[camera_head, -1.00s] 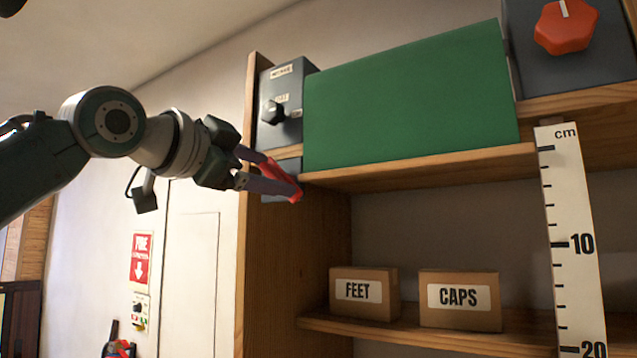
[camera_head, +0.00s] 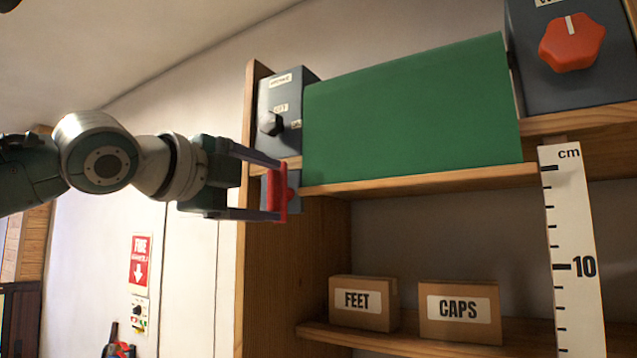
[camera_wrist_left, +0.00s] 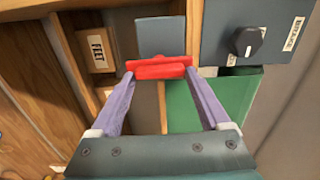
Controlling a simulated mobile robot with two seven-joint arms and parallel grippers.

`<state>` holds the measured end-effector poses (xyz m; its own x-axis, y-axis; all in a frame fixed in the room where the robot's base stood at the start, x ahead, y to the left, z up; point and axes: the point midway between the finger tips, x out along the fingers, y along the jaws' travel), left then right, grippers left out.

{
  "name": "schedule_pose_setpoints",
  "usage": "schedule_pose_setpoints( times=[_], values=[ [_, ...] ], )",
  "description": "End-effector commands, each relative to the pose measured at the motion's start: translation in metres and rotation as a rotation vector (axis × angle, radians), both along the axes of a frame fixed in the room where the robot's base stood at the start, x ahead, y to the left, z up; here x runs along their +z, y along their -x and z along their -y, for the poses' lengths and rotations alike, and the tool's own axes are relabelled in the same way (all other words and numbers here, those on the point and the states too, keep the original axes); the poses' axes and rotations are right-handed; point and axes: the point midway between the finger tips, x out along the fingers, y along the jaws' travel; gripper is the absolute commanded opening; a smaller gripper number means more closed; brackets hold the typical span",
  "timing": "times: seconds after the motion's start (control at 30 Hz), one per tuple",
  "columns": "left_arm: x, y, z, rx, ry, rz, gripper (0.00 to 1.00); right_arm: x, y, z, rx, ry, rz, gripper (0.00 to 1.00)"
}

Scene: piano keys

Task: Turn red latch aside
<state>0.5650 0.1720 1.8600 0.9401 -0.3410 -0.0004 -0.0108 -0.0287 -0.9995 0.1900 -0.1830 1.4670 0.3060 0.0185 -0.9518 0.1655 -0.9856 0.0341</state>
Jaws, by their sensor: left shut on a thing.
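The red latch (camera_head: 283,195) is a bar that stands upright in the head view. It sits in front of a small grey plate (camera_head: 294,190) at the left end of the shelf, below the green panel's lower edge level. My left gripper (camera_head: 280,190) is shut on the latch, with one purple finger at its upper end and one at its lower end. In the left wrist view the latch (camera_wrist_left: 158,69) lies crosswise between the two fingertips. The plate shows behind it there. My right gripper is out of view.
A green panel (camera_head: 412,120) stands right of the latch. A grey box with a black knob (camera_head: 270,123) is just above. A red knob (camera_head: 572,42) is at upper right. Boxes marked FEET (camera_head: 363,302) and CAPS (camera_head: 459,312) stand on the lower shelf.

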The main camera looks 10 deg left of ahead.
Motion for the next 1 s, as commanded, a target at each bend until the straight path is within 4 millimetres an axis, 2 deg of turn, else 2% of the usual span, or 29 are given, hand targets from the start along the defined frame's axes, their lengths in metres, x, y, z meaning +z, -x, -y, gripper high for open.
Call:
schedule_pose_setpoints(
  times=[0.63,0.67,0.8,1.0],
  values=[
    [0.0001,0.0006,0.0010,-0.003,-0.046,0.019,0.24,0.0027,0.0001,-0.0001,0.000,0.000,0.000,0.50],
    [0.0001,0.0006,0.0010,-0.003,-0.046,0.019,0.83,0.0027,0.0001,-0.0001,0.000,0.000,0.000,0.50],
    [0.0000,0.0004,0.0008,-0.002,-0.045,0.017,0.99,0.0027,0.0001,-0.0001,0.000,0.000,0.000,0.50],
    [-0.0001,0.0002,0.0005,-0.001,-0.044,0.017,1.00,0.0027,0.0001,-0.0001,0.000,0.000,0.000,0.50]
  ],
)
